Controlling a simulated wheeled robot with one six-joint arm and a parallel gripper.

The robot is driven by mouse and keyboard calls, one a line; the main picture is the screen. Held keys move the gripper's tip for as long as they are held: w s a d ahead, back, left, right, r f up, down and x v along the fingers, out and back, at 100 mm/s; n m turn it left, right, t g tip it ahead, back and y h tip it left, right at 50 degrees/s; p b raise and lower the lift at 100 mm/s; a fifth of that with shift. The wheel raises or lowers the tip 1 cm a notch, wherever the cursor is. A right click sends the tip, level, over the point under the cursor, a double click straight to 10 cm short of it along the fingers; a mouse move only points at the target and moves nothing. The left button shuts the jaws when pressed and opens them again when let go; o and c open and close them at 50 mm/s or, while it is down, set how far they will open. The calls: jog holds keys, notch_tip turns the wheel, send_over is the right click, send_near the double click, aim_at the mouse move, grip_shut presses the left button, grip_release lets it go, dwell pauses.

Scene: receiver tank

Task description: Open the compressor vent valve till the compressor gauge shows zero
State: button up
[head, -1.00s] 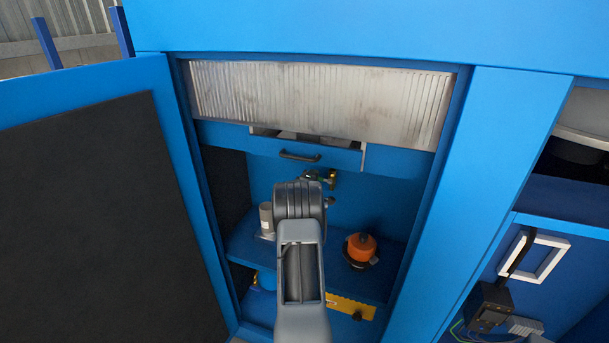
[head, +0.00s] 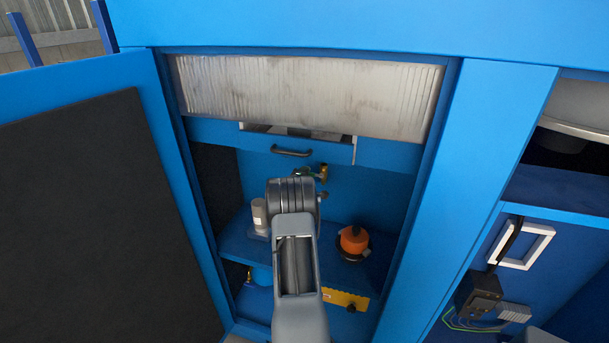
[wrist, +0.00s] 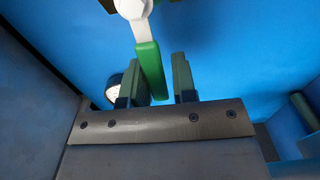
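The vent valve's green lever (wrist: 150,68) hangs from a white nut (wrist: 132,8) in the wrist view. Its lower end reaches between the two dark fingers of my gripper (wrist: 157,85). The fingers are apart, with a visible gap between the lever and the right finger; whether the left finger touches it I cannot tell. A round white-faced gauge (wrist: 112,90) is partly hidden behind the left finger, and its needle is unreadable. In the head view a brass valve fitting (head: 323,172) shows on the back wall, while my wrist hides the fingers.
My arm reaches into a blue cabinet with an open door (head: 70,200) on the left. A drawer with a dark handle (head: 291,152) is above the valve. An orange-topped object (head: 353,240) and a grey cylinder (head: 259,215) stand on the shelf (head: 325,262).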

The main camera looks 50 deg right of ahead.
jog(key=o, duration=0.3)
jog(key=shift+w, duration=0.1)
jog(key=b+v, duration=0.1)
jog(key=v, duration=1.3)
dwell(0.4)
